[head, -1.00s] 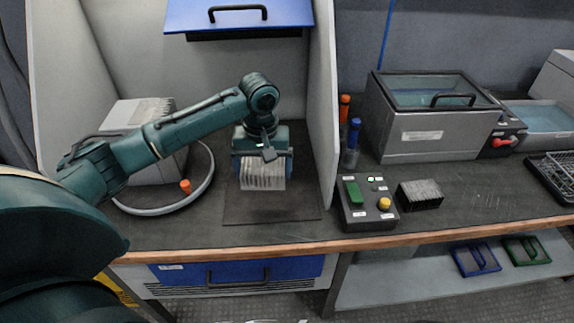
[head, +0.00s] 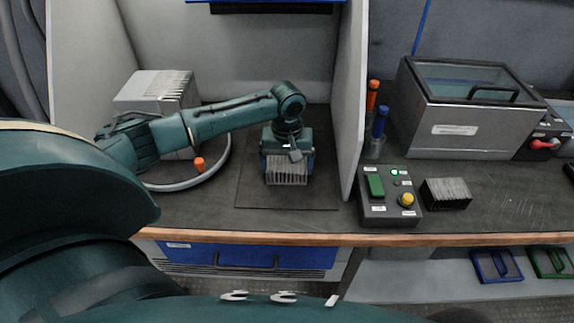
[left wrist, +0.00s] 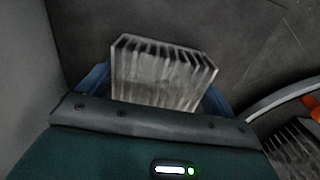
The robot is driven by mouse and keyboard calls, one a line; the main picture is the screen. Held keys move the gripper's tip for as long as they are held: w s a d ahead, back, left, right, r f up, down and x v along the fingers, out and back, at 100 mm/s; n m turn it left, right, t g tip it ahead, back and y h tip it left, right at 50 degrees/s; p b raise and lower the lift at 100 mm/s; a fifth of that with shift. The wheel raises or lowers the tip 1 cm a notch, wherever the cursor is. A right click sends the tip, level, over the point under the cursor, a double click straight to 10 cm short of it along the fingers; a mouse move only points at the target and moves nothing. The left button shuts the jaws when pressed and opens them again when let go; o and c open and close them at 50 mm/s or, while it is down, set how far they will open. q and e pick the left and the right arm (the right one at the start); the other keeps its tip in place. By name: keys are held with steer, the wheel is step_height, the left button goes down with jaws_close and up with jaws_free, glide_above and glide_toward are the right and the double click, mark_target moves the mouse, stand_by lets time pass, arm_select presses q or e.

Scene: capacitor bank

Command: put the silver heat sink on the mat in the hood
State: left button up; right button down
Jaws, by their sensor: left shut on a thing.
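The silver heat sink (head: 287,174), a finned block, is between the blue fingers of my left gripper (head: 287,165), which is shut on it. It is over the middle of the dark mat (head: 250,195) in the hood, fins toward the front. In the left wrist view the heat sink (left wrist: 163,75) stands out from between the fingers of the left gripper (left wrist: 158,95), slightly tilted in the picture. Whether its underside touches the mat cannot be told. My right gripper is not in view.
A grey box (head: 150,88) and a hose ring with an orange knob (head: 199,164) are left of the mat. The hood's right wall (head: 350,110) stands close to its right. Beyond it are a control box (head: 390,210), a dark finned block (head: 446,194) and a lidded tank (head: 465,125).

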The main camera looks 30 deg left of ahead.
mark_target(287, 164)
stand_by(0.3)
arm_select(q)
steer(key=o, duration=1)
steer(key=shift+f, duration=0.1)
steer(key=shift+c, duration=0.2)
step_height(287, 164, up, 12)
steer(key=p, duration=0.1)
steer(key=shift+p, duration=0.35)
